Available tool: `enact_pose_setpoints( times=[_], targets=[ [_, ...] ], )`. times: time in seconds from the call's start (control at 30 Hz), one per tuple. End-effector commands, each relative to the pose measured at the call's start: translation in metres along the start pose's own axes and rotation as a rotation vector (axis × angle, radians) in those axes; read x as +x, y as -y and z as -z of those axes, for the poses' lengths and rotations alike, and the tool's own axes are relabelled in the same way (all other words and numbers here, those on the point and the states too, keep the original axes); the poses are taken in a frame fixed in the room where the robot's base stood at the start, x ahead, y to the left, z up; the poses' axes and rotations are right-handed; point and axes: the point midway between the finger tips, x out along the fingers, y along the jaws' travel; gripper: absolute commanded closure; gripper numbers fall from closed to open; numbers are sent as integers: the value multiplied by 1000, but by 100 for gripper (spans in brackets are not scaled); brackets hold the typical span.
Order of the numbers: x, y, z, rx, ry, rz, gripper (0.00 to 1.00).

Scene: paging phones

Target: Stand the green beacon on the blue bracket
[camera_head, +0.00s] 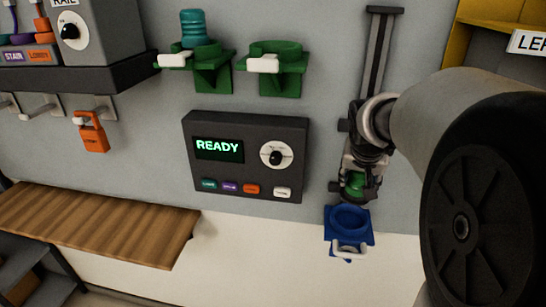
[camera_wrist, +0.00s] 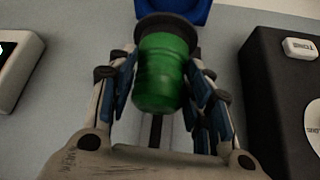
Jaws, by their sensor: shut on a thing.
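The green beacon (camera_head: 354,184) is between the fingers of my gripper (camera_head: 354,188), which is shut on it. In the wrist view the beacon (camera_wrist: 162,75) shows as a ribbed green cylinder with a dark round base (camera_wrist: 166,27), gripped by blue-padded fingers on both sides. The blue bracket (camera_head: 334,238) is on the wall just below the gripper, with a round ring and a pale clip at its front. Part of the bracket (camera_wrist: 208,12) shows beyond the beacon's base in the wrist view. I cannot tell whether base and bracket touch.
A dark panel (camera_head: 246,122) reading READY is left of the bracket. Two green brackets (camera_head: 211,76) (camera_head: 290,85) hang above it; the left holds a teal beacon (camera_head: 193,28). A wooden shelf (camera_head: 95,225) is lower left. A yellow cubby (camera_head: 468,35) is upper right.

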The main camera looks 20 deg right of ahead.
Motion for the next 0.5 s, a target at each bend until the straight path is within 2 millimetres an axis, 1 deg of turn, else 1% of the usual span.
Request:
enact_pose_setpoints(
  times=[0.03,0.1,0.33,0.5],
  targets=[
    [11,0,-7,-1,0,1,93],
    [21,0,-13,-1,-1,1,93],
    [36,0,-23,-1,-2,1,93],
    [62,0,-40,-1,0,1,93]
  ],
)
